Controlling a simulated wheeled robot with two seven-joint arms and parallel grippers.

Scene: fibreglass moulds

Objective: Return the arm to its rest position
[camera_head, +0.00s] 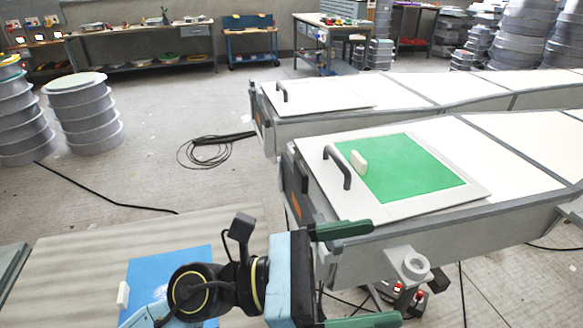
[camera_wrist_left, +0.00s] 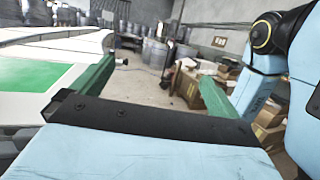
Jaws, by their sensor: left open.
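My left gripper (camera_head: 355,272) is open, its two green fingers apart with nothing between them. It is held in the air in front of the near mould, above the floor gap to the right of the table. In the left wrist view the open green fingers (camera_wrist_left: 160,95) also show with nothing between them. My left arm comes in from the lower left over the table, bent at a dark joint. My right gripper is not seen in either view.
The near mould (camera_head: 330,205) carries a green sheet (camera_head: 415,170), a dark handle (camera_head: 340,167) and a small cream block (camera_head: 358,160). A blue sheet (camera_head: 140,270) lies on the table (camera_head: 75,255). A grey holder (camera_head: 410,264) juts from the near mould's side. A second mould (camera_head: 400,100) lies behind.

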